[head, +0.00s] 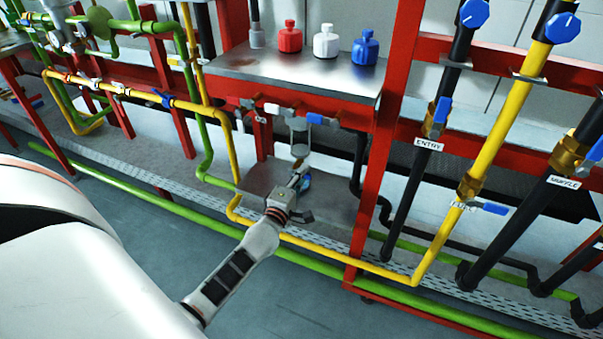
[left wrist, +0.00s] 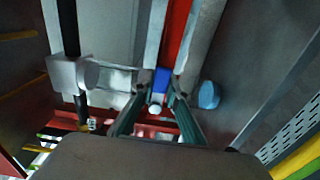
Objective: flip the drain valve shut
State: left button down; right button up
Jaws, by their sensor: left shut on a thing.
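My left gripper (head: 299,181) reaches in below the steel bench, under a clear sight glass (head: 299,134) with a metal fitting beneath it. In the left wrist view my left gripper (left wrist: 153,103) has its fingers closed in around a blue handle (left wrist: 162,79), which I take to be the drain valve's. A small white round end (left wrist: 155,109) shows between the fingertips. The handle's exact angle and the valve body are largely hidden. My right gripper is in neither view.
The steel bench (head: 265,74) carries red, white and blue bottles. A red upright post (head: 372,190) stands right of the gripper. Yellow pipe (head: 330,250) and green pipe (head: 320,281) run low in front. A blue round thing (left wrist: 209,95) is close beside the fingers.

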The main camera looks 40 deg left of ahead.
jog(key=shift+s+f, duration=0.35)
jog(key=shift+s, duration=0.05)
pick_arm(q)
jog(key=c, duration=2)
grip_release()
jog(key=shift+o, duration=0.2)
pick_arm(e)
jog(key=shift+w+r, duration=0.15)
pick_arm(q)
jog(key=shift+s+d+f, duration=0.1)
jog(key=shift+s, duration=0.1)
jog(key=v, duration=1.1)
jog(key=shift+s, duration=0.3)
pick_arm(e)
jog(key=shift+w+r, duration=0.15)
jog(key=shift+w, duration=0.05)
